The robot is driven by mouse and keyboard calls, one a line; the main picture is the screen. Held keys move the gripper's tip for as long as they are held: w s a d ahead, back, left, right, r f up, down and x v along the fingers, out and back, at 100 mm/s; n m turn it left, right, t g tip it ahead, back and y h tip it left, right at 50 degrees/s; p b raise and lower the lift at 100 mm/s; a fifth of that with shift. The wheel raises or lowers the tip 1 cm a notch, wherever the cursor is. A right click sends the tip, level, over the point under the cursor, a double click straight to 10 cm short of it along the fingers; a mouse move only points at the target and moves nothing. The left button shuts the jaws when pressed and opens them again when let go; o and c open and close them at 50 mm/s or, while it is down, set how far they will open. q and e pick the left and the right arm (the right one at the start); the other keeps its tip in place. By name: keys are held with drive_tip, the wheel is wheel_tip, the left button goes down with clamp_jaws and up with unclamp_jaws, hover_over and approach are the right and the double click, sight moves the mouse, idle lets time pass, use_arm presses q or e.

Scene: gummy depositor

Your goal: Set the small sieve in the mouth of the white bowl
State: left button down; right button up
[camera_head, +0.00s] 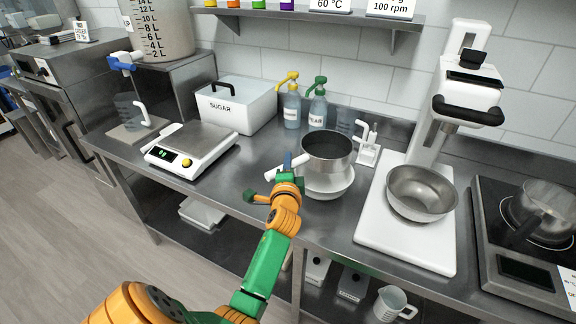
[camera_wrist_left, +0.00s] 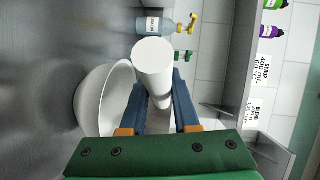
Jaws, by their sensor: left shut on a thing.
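The small sieve (camera_head: 329,164) is a grey metal drum with a dark inside and a white handle (camera_head: 289,168). It is upright, directly over the white bowl (camera_head: 329,187), its lower edge overlapping the bowl's rim in the head view. I cannot tell whether it rests in the mouth or hangs just above. My left gripper (camera_head: 287,177) is shut on the handle, left of the bowl. In the left wrist view, the white handle (camera_wrist_left: 154,66) stands between the blue fingers (camera_wrist_left: 160,112), with the white bowl (camera_wrist_left: 107,97) beside it. The sieve's drum cannot be made out there. My right gripper is not in view.
A scale (camera_head: 192,150) and a white sugar bin (camera_head: 237,105) stand left of the bowl. A white stand mixer (camera_head: 408,246) with a steel bowl (camera_head: 421,194) is close on the right. Steel counter is free between scale and bowl.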

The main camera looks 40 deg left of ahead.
use_arm(q)
wheel_tip(320, 180, down, 7)
drive_tip(key=b, duration=0.6)
drive_tip(key=shift+w, duration=0.1)
drive_tip(key=shift+r, duration=0.15)
drive_tip(key=c, duration=0.6)
unclamp_jaws()
drive_tip(key=shift+s, duration=0.2)
drive_tip(key=shift+d, duration=0.1)
